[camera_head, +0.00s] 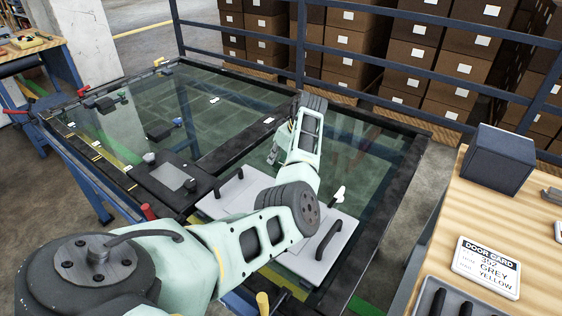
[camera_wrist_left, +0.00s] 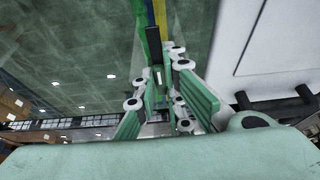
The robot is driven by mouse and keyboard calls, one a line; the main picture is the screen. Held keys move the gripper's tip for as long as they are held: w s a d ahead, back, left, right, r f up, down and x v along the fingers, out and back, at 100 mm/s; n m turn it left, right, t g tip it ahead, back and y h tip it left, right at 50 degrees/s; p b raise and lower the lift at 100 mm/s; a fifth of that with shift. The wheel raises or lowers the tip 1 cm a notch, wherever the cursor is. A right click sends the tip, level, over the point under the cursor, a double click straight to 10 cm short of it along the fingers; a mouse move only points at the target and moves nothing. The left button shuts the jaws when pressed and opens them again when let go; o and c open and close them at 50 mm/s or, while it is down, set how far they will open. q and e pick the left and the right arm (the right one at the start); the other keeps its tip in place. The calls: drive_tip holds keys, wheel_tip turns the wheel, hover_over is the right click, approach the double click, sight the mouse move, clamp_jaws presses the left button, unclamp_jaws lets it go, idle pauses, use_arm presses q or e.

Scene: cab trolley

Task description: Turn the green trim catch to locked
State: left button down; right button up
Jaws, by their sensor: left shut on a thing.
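My left arm comes in from the lower left of the head view. Its gripper (camera_head: 274,150) is low over the dark glass panel, partly hidden behind my own arm link. In the left wrist view my left gripper (camera_wrist_left: 168,78) points away from the camera, its green-padded fingers closing on a small thing between the tips. A narrow dark piece (camera_wrist_left: 153,45) shows at the tips. I cannot tell whether it belongs to the green trim catch, which I cannot pick out for sure in either view. My right gripper is not in view.
The glass lies in a dark trolley frame (camera_head: 410,205). A white panel (camera_head: 325,225) with black handles is close to my arm. A dark device with a grey screen (camera_head: 170,176) stands left of it. A wooden bench with a door card (camera_head: 487,267) and dark box (camera_head: 497,160) is at right.

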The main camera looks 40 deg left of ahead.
use_arm(q)
drive_tip(key=shift+r+p, duration=0.15)
drive_tip(key=shift+p, duration=0.4)
drive_tip(key=m+t+p, duration=0.1)
drive_tip(key=m+p, duration=0.2)
drive_tip(key=p, duration=0.2)
drive_tip(key=m+t+p, duration=0.1)
drive_tip(key=m+p, duration=0.2)
drive_tip(key=p, duration=0.1)
drive_tip(key=s+m+t+h+p, duration=0.1)
drive_tip(key=m+p, duration=0.3)
drive_tip(key=p, duration=0.1)
drive_tip(key=shift+a+r+t+p, duration=0.15)
drive_tip(key=shift+a+t+p, duration=0.1)
drive_tip(key=shift+t+p, duration=0.1)
drive_tip(key=shift+s+a+m+h+p, duration=0.1)
drive_tip(key=shift+m+h+p, duration=0.2)
drive_tip(key=shift+m+p, duration=0.5)
drive_tip(key=shift+a+m+t+h+p, duration=0.1)
drive_tip(key=shift+m+t+h+p, duration=0.25)
drive_tip(key=shift+m, duration=0.65)
drive_tip(key=shift+f+m+h, duration=0.25)
drive_tip(key=shift+m+h, duration=0.2)
drive_tip(key=shift+m, duration=0.65)
drive_tip(key=shift+a+m+t+h, duration=0.15)
drive_tip(key=shift+m+t+h, duration=0.2)
drive_tip(key=shift+m, duration=0.85)
